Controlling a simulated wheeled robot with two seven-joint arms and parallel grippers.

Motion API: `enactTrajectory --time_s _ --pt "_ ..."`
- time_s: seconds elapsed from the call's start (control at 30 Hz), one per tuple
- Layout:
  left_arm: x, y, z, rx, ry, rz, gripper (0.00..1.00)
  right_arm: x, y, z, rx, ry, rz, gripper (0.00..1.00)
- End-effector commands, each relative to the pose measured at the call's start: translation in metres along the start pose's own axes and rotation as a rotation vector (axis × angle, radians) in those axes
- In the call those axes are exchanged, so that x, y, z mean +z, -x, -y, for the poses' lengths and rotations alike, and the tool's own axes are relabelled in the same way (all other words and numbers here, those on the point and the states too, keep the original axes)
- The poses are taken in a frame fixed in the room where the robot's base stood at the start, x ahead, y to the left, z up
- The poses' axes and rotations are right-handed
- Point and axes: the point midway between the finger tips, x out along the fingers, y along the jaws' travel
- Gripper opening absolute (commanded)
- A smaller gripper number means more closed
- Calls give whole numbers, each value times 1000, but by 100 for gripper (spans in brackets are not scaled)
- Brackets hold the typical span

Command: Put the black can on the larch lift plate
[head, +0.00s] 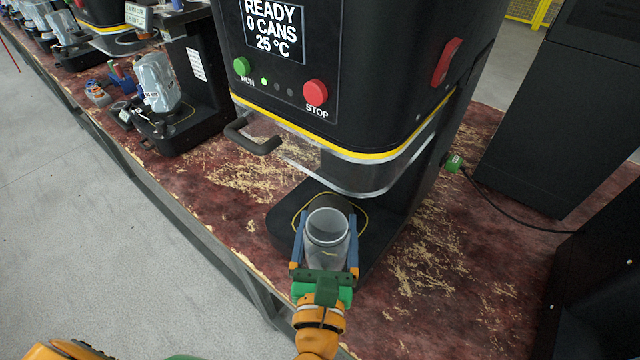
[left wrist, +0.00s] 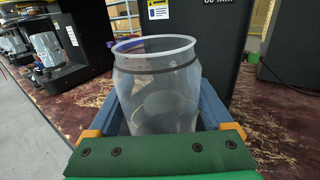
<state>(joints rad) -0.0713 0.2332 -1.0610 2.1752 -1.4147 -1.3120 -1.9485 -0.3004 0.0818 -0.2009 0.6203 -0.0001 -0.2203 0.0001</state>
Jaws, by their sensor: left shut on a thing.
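My left gripper (head: 325,243) is shut on a clear, see-through can (head: 327,256), with one blue finger on each side. The can is upright with its open rim up; a dark band runs below the rim in the left wrist view (left wrist: 157,85). It looks clear, not black, and no black can is evident. In the head view it overlaps the near part of a dark round lift plate (head: 350,207) with a yellow ring, on the near machine's base. I cannot tell whether the can touches the plate. No larch label is readable. My right gripper is not in view.
The black seamer (head: 390,110) overhangs the plate, with a clear guard (head: 290,145) and a handle (head: 255,138). Its display reads READY, 0 CANS, 25 °C. Another machine with a clear vessel (head: 158,82) stands at left. A green plug (head: 454,163) and cable are at right.

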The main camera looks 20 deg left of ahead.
Motion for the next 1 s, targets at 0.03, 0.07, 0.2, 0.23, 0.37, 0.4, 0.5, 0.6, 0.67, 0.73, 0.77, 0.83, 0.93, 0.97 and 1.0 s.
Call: enactTrajectory --time_s 0.03,0.07,0.2,0.23,0.37,0.4,0.5,0.6,0.67,0.73,0.77,0.83,0.93,0.97,1.0 --pt "-3 -14 0 2 -1 8 23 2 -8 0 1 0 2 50" --pt "-3 -23 0 2 1 8 23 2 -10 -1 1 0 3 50" --pt "-4 -63 0 2 0 6 23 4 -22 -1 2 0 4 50" --pt "-4 -71 0 3 -1 6 23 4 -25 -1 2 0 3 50" --pt "-4 -96 0 2 -2 3 23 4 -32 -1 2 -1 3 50" --pt "-3 -101 0 0 -1 3 23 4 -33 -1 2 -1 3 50" --pt "-3 -112 0 1 0 3 23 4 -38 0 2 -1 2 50" --pt "-5 -134 0 2 -1 4 23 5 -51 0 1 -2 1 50" --pt "-5 -147 -1 3 1 4 23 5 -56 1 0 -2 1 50" --pt "-18 -146 0 0 0 0 23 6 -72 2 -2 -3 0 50" --pt "-19 -146 0 0 0 0 23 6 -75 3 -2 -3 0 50" --pt "-19 -146 0 -1 0 -1 23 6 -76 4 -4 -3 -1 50" --pt "-16 -146 0 -1 -1 -1 23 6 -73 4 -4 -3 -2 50" --pt "-16 -146 0 -1 -1 -1 23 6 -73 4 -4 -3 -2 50" --pt "-16 -146 0 0 -1 -1 23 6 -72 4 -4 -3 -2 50"
